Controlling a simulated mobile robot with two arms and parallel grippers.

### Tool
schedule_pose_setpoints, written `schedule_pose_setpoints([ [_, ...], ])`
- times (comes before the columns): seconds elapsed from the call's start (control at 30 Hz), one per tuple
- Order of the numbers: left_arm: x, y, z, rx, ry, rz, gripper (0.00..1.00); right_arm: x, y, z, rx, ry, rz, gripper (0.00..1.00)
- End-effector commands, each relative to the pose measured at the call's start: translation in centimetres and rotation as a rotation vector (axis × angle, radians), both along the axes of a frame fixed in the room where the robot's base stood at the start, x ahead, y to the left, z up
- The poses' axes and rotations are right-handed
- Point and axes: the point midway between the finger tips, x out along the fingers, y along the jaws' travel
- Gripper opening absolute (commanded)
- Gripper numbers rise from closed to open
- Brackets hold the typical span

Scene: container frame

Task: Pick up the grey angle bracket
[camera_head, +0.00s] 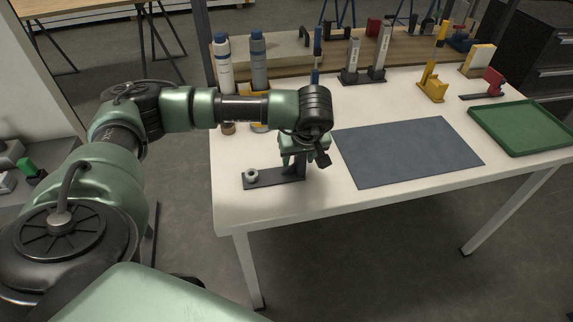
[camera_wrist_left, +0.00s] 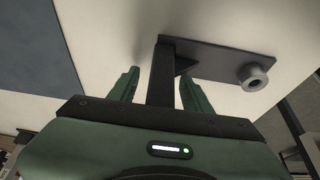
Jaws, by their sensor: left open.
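The grey angle bracket (camera_head: 273,180) lies on the white table near its front left corner. It has a flat plate with a round grey boss at its left end. In the left wrist view the bracket (camera_wrist_left: 222,62) shows an upright leg with a small gusset. My left gripper (camera_head: 301,160) points down over the bracket's right end and partly hides it. In the wrist view my left gripper (camera_wrist_left: 160,84) is open, with one finger on each side of the upright leg. Gaps show between leg and fingers. My right gripper is not in view.
A blue-grey mat (camera_head: 407,152) lies right of the gripper, with a green tray (camera_head: 522,127) beyond. Bottles (camera_head: 222,65) stand behind my left arm. Grey upright pieces (camera_head: 379,55), a yellow bracket (camera_head: 432,88) and a red-and-black piece (camera_head: 492,84) stand towards the back.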

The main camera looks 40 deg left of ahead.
Motion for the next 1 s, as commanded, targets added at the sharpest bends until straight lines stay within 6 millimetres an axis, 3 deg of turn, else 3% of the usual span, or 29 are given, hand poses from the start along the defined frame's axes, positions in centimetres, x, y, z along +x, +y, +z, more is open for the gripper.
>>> schedule_pose_setpoints([
  [0.07,0.0,-0.03,0.01,0.0,0.0,0.0,0.49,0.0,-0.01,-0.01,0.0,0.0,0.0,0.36],
  [0.1,0.0,-0.03,0.01,-0.001,-0.001,0.0,0.43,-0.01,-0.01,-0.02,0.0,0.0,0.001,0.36],
  [0.27,-0.01,-0.05,0.03,-0.001,-0.001,0.0,0.0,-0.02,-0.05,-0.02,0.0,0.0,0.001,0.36],
  [1.0,-0.08,-0.09,-0.04,-0.002,0.002,-0.001,0.0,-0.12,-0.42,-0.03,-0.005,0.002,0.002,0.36],
])
